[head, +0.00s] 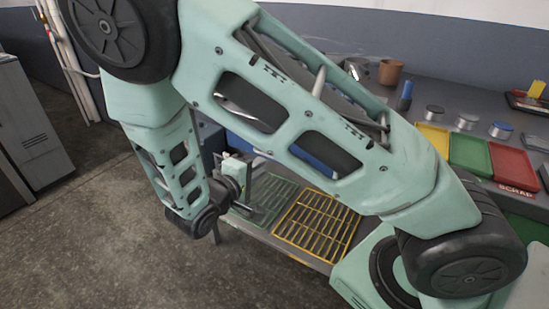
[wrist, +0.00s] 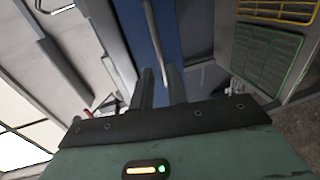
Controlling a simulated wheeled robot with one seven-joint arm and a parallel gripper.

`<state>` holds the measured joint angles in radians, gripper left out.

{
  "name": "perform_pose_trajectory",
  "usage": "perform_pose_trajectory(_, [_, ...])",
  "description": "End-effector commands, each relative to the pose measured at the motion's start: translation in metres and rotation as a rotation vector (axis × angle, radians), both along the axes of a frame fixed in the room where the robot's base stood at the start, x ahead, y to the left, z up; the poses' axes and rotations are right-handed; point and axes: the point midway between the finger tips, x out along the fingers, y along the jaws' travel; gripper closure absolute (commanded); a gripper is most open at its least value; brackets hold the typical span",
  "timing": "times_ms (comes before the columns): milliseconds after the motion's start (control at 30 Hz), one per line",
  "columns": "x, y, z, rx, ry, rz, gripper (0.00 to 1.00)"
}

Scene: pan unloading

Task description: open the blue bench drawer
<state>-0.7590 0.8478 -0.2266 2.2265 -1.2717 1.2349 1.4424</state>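The blue drawer front (wrist: 188,35) fills the upper middle of the wrist view. A grey bar handle (wrist: 155,35) runs along it, down to my gripper. My gripper (wrist: 160,75) has its two dark fingers close together, one on each side of the bar, and looks shut on it. In the head view my arm covers most of the bench front; a patch of blue (head: 325,150) shows through an opening in it. My gripper (head: 240,175) is low at the bench front there, its fingertips largely hidden. How far the drawer stands out is hidden.
A green rack (head: 270,198) and a yellow rack (head: 318,224) lie low by the bench, close to my gripper. The bench top (head: 455,95) holds cans, a brown pot (head: 391,72) and yellow, green and red trays. Grey floor (head: 90,240) is clear at left.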

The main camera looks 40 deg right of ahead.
Motion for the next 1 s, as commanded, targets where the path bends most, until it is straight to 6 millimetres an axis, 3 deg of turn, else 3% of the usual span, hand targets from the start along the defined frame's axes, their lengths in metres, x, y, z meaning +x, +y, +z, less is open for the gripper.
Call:
perform_pose_trajectory(200, [0.015, -0.042, -0.009, 0.000, 0.001, -0.005, 0.84])
perform_pose_trajectory(400, [0.024, -0.067, -0.014, 0.001, 0.000, -0.003, 0.84])
perform_pose_trajectory(833, [0.028, -0.076, -0.016, 0.001, -0.001, 0.000, 0.84])
perform_pose_trajectory(867, [0.028, -0.076, -0.016, 0.001, -0.001, 0.000, 0.87])
perform_pose_trajectory(900, [0.028, -0.076, -0.016, 0.001, -0.001, 0.000, 0.98])
perform_pose_trajectory(1000, [0.027, -0.076, -0.016, 0.001, -0.001, 0.000, 1.00])
